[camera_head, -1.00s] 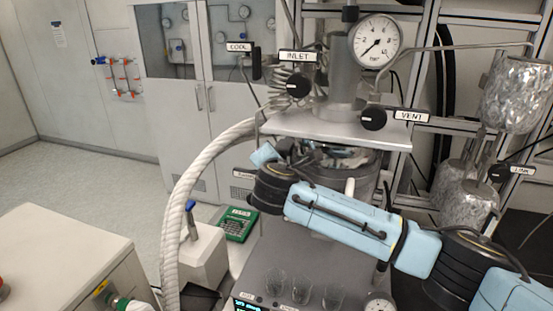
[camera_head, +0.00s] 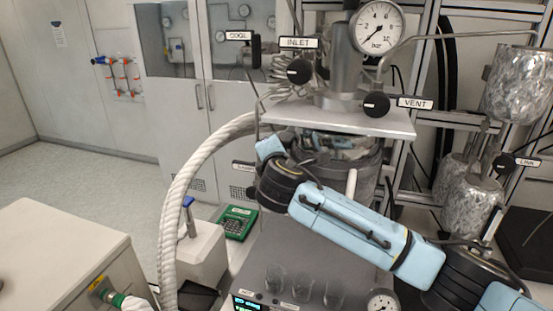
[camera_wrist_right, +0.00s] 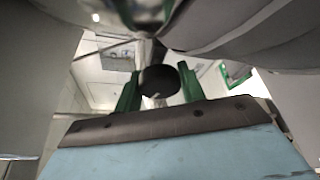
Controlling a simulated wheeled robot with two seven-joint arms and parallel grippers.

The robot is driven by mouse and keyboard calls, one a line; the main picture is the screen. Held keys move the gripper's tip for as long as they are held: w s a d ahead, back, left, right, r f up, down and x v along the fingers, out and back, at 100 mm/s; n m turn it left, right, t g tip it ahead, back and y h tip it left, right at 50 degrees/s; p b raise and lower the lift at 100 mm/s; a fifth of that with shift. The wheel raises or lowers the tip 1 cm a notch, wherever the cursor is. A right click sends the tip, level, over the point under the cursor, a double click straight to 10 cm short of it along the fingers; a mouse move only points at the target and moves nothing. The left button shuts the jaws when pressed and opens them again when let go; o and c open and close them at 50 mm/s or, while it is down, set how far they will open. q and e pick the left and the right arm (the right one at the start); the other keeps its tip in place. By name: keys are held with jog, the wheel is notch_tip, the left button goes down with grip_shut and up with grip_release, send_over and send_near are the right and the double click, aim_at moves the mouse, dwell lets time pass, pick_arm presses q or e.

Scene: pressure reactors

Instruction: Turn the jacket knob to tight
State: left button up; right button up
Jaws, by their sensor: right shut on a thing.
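In the right wrist view a dark round knob (camera_wrist_right: 158,80) with a small pale mark at its lower edge sits between the green fingers of my right gripper (camera_wrist_right: 159,88). The gripper is shut on it, one finger on each side. This looks like the jacket knob, but no label shows in that view. In the head view my right arm reaches in from the lower right across the front of the reactor vessel (camera_head: 352,176). The fingers and the held knob are hidden there. A small label (camera_head: 243,166) left of the wrist is too small to read. My left gripper is not in view.
The inlet knob (camera_head: 299,71), vent knob (camera_head: 376,104) and link knob (camera_head: 503,163) are nearby. A thick white hose (camera_head: 182,190) curves left of the reactor. Glass beakers (camera_head: 302,288) stand in front, below my arm. Open floor lies at the left.

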jog(key=m+t+b, duration=0.2)
jog(key=m+b, duration=0.3)
jog(key=b, duration=0.2)
jog(key=m+t+b, duration=0.2)
jog(key=m+b, duration=0.3)
jog(key=b, duration=0.3)
jog(key=shift+f+m, duration=0.2)
jog(key=shift+m, duration=0.1)
jog(key=shift+r+m+t+b, duration=0.1)
jog(key=shift+m+t+b, duration=0.2)
jog(key=shift+m+b, duration=0.55)
jog(key=shift+r+h+b, duration=0.15)
jog(key=shift+h+b, duration=0.15)
jog(key=shift+b, duration=0.1)
jog(key=shift+m, duration=0.25)
jog(key=o, duration=0.7)
jog(key=b+v, duration=0.1)
jog(key=v, duration=1.2)
jog(key=shift+s, duration=0.2)
